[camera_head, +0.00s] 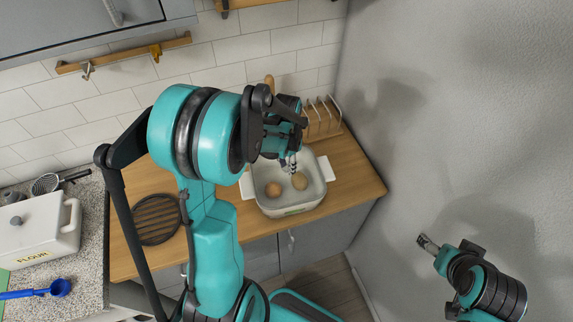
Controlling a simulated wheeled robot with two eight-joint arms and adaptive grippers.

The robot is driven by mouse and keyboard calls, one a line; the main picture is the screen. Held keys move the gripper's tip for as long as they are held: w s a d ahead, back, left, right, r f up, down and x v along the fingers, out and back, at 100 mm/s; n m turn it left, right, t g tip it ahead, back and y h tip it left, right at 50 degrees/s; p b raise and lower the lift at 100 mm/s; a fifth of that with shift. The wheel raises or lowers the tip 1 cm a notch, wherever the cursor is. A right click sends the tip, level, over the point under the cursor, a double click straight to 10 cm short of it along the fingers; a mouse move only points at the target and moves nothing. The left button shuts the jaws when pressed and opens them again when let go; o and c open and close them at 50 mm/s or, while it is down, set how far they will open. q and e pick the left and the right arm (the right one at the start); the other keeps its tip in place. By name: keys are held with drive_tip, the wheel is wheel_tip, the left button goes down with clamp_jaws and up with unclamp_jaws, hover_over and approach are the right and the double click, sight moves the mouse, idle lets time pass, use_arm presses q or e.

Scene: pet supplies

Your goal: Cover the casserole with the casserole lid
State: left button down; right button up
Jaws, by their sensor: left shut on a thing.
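The white casserole (293,211) stands on the wooden counter, with its pale side handles left and right. Two round brownish things (273,189) show inside it. My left gripper (292,166) points down over the casserole's back part, shut on what seems to be the casserole lid. The lid's outline is hard to make out, and the arm hides part of this area. I cannot tell whether the lid touches the casserole rim. My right gripper (424,243) is at the lower right, away from the counter, and its opening is too small to judge.
A wooden rack (322,118) stands behind the casserole, near the grey wall. A dark round trivet (156,219) lies on the counter to the left. A white flour box (36,236) and a blue scoop (58,288) are on the speckled counter at far left.

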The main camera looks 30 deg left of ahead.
use_arm(q)
drive_tip(key=c, duration=1)
unclamp_jaws()
drive_tip(key=shift+r, duration=0.1)
wheel_tip(320, 180, up, 12)
drive_tip(key=shift+f, duration=0.1)
